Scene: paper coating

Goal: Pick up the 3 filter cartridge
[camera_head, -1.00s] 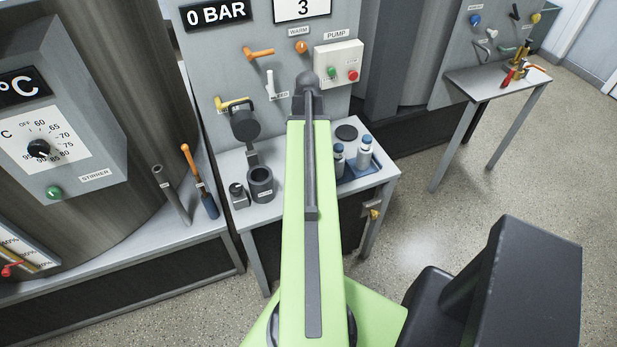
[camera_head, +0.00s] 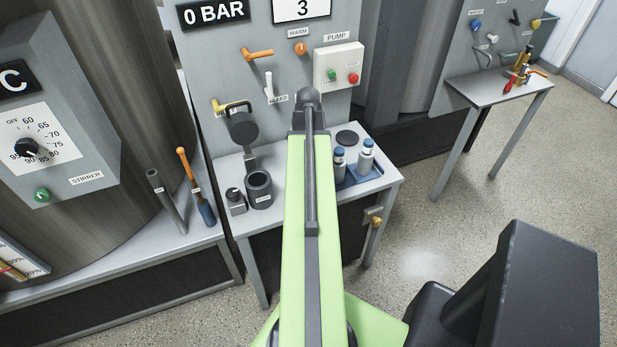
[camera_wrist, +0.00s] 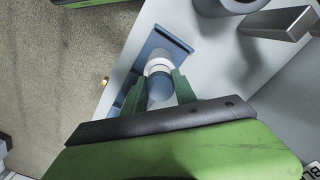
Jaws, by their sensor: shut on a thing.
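In the wrist view, my gripper (camera_wrist: 161,88) is shut on a filter cartridge (camera_wrist: 160,85), a white cylinder with a blue end. One green finger is on each side of it. The blue tray (camera_wrist: 172,37) lies directly beneath or behind it, and I cannot tell whether the cartridge is clear of the tray. In the head view, two white, blue-capped cartridges (camera_head: 366,157) (camera_head: 339,165) stand at the blue tray (camera_head: 368,176), right of my green arm. The arm hides my gripper there. The number on the held cartridge cannot be read.
Left of my arm on the grey table stand a dark open cylinder (camera_head: 259,189) and a small dark-topped block (camera_head: 236,201). A dark round disc (camera_head: 347,137) lies behind the cartridges. The panel with levers and the pump box (camera_head: 339,66) rises behind the table.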

